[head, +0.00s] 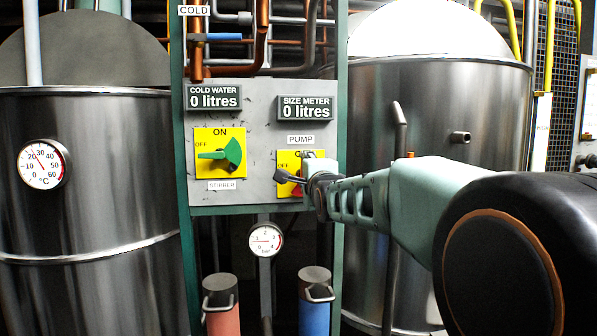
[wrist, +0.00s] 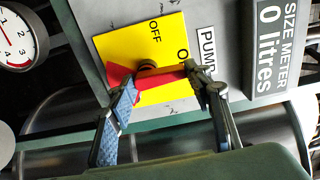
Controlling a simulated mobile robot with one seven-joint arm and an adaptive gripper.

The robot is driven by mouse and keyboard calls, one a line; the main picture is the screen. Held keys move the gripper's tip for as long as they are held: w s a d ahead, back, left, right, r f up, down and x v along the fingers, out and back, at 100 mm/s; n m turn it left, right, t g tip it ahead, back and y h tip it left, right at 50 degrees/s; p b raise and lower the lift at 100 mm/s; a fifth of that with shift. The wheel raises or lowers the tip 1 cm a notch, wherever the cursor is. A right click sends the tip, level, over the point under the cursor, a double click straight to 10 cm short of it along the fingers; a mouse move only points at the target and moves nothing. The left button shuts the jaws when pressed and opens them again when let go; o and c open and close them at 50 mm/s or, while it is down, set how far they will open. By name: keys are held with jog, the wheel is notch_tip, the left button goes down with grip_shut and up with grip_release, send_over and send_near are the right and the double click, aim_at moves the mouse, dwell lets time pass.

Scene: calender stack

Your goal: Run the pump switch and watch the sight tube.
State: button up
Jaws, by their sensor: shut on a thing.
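The pump switch has a red handle (wrist: 160,78) on a yellow plate (wrist: 113,46) marked OFF and ON. My gripper (wrist: 160,90) is shut on this handle, one finger at each end. In the wrist view the handle's right end lies beside the partly hidden ON lettering. In the head view my gripper (head: 305,180) covers much of the pump plate (head: 287,160), below the PUMP label (head: 300,140). A pale upright tube (head: 541,132) with yellow fittings stands at the right; I cannot tell whether it is the sight tube, and I see no level in it.
The size meter (head: 306,108) and cold water display (head: 214,97) both read 0 litres. The green stirrer switch (head: 220,155) is left of the pump switch. A pressure gauge (head: 265,240) hangs below. Metal tanks stand left (head: 90,210) and right (head: 470,110).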

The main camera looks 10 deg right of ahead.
jog(key=shift+r, duration=0.15)
dwell(0.3)
jog(key=o, duration=1.2)
jog(key=shift+c, duration=0.2)
